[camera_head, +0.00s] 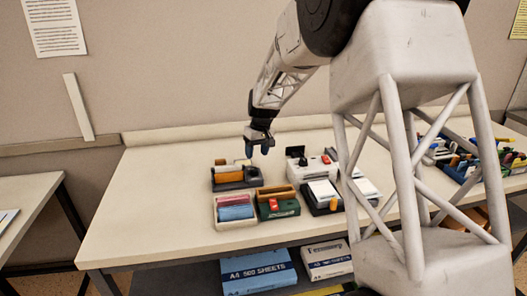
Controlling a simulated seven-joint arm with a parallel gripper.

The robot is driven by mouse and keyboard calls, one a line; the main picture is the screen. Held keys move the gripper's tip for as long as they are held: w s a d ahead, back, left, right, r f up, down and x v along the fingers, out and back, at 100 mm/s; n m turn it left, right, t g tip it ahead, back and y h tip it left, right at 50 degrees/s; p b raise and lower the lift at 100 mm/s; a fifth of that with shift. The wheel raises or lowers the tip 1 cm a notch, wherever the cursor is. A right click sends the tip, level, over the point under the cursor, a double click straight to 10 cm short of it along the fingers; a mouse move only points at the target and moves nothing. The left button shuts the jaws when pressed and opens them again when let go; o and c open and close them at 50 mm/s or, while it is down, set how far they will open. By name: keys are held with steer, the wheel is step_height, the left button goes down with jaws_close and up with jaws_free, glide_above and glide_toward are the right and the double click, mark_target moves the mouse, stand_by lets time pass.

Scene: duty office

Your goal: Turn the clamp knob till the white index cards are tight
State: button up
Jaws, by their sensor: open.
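My gripper (257,149) points down above the back part of the table. Its two dark fingertips are apart with nothing between them. It hangs above and slightly right of a dark holder with an orange-yellow block (229,172). White cards (322,189) lie on a black base at the right of the group, well to the right of my gripper. I cannot tell which part is the clamp knob, or how tight the cards are.
A cream tray (220,224) holds pink and blue items. Beside it is a green box (275,212) with a red part. A white device (305,169) stands behind the cards. My arm's frame hides some of the right side. The table's left part is clear.

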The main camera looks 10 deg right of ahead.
steer(key=m, duration=0.6)
steer(key=shift+d+y, duration=0.3)
steer(key=shift+s+d+m+t+y, duration=0.15)
steer(key=shift+d+m+y, duration=0.2)
steer(key=shift+m, duration=2.7)
steer(key=shift+w+d+m+t+y, duration=0.1)
steer(key=shift+d+m+y, duration=0.25)
steer(key=shift+m, duration=2.65)
steer(key=shift+s+d+m+t+y, duration=0.15)
steer(key=shift+m+y, duration=0.25)
steer(key=shift+m, duration=2.65)
steer(key=shift+w, duration=0.1)
